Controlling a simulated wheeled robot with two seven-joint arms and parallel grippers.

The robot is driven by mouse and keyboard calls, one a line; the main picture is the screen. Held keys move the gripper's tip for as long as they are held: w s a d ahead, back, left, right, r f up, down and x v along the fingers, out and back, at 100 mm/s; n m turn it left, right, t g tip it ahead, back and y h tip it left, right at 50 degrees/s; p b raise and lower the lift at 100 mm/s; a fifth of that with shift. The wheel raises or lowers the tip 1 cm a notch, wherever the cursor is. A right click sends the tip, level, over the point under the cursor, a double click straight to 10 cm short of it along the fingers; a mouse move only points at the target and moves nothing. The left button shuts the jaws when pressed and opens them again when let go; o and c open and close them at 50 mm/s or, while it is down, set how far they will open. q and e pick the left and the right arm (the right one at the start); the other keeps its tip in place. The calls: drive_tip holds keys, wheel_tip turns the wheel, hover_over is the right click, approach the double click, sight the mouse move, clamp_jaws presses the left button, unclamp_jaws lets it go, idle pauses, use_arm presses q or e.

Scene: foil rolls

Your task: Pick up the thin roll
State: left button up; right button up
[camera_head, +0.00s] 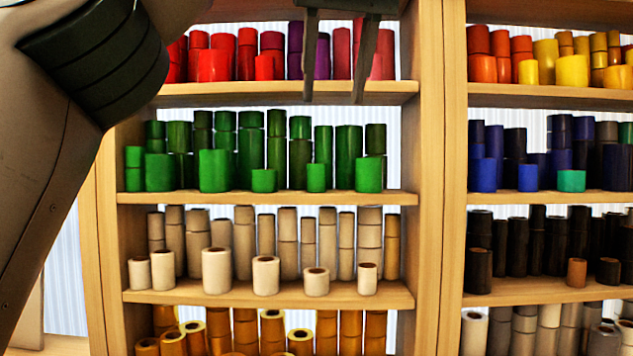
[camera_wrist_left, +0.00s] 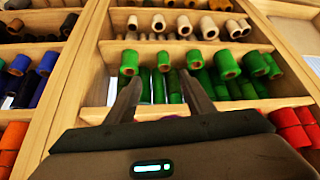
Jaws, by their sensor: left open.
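Many rolls of differing width stand upright on wooden shelves; I cannot tell which one the task calls the thin roll. Narrow ones include a crimson roll (camera_head: 342,55) and a purple roll (camera_head: 322,57) on the top shelf, and a short green roll (camera_head: 316,178) on the shelf below. My left gripper (camera_head: 333,100) points down in front of the top shelf, fingers apart and empty. In the left wrist view its fingertips (camera_wrist_left: 160,78) frame a narrow green roll (camera_wrist_left: 163,62), with no visible contact. My right gripper is in neither view.
The green shelf board (camera_head: 270,198), the tan shelf board (camera_head: 250,298) and an upright divider (camera_head: 430,200) bound the bay. Tan rolls (camera_head: 216,270) stand below the green ones. Neighbouring rolls stand close together.

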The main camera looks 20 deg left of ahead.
sight(318, 167)
use_arm(q)
drive_tip(key=b+x, duration=0.1)
drive_tip(key=x, duration=1)
drive_tip(key=shift+a, duration=0.1)
drive_tip(key=shift+w+a+f+p, duration=0.15)
drive_tip(key=shift+w+a+f, duration=0.35)
drive_tip(key=shift+f, duration=0.2)
drive_tip(key=shift+w+a+f+p, duration=0.15)
drive_tip(key=shift+w+a+f, duration=0.3)
drive_tip(key=shift+f, duration=0.2)
drive_tip(key=shift+x, duration=0.8)
drive_tip(key=shift+d, duration=0.1)
drive_tip(key=shift+c, duration=0.2)
